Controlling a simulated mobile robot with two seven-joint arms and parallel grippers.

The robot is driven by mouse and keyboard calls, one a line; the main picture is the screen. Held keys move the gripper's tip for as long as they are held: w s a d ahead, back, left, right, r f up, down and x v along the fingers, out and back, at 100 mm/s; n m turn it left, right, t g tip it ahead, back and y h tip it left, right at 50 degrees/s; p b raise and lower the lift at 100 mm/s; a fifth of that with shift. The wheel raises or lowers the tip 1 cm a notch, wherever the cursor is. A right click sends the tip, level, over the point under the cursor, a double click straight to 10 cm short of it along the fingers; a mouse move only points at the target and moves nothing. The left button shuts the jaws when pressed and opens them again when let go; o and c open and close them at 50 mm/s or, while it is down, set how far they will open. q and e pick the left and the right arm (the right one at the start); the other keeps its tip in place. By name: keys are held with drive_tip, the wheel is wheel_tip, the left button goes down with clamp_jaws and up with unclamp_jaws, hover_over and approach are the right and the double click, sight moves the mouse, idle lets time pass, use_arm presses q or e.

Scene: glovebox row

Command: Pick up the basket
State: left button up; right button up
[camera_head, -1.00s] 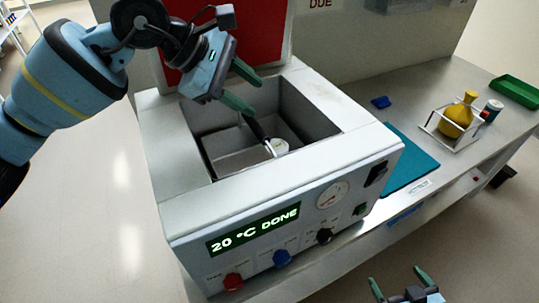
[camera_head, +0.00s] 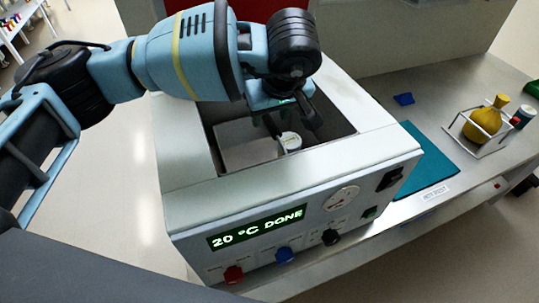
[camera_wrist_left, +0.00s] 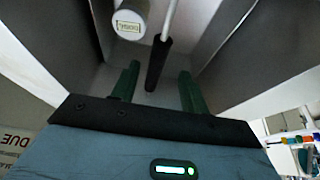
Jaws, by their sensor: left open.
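The basket (camera_head: 238,138) appears as a light grey bin inside the open well of the white machine (camera_head: 180,205). A white round-capped jar (camera_head: 290,141) stands in it; its labelled lid (camera_wrist_left: 130,22) shows in the left wrist view. A thin rod with a black grip (camera_wrist_left: 157,62), seemingly the basket's handle, runs between my left gripper's green fingers (camera_wrist_left: 160,74). The fingers are open, with a gap on both sides of the grip. In the head view my left gripper (camera_head: 292,122) reaches down into the well, and my arm hides its back part. My right gripper is out of view.
The well's walls stand close around my left gripper. To the right on the bench lie a teal mat (camera_head: 428,165), a small blue object (camera_head: 403,99), and a wire rack (camera_head: 480,145) holding a yellow flask (camera_head: 485,122). The machine's display (camera_head: 258,227) reads "20 °C DONE".

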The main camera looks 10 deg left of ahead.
sight(268, 117)
use_arm(q)
drive_tip(key=shift+x, duration=0.95)
drive_tip(key=shift+w+a+f, duration=0.3)
drive_tip(key=shift+w+f, duration=0.35)
drive_tip(key=shift+f, duration=0.2)
drive_tip(key=shift+w+a+f, duration=0.35)
drive_tip(key=shift+w+f, duration=0.35)
drive_tip(key=shift+f, duration=0.2)
drive_tip(key=shift+w+f, duration=0.15)
drive_tip(key=shift+f, duration=0.3)
drive_tip(key=shift+f, duration=0.25)
clamp_jaws()
drive_tip(key=shift+r, duration=0.1)
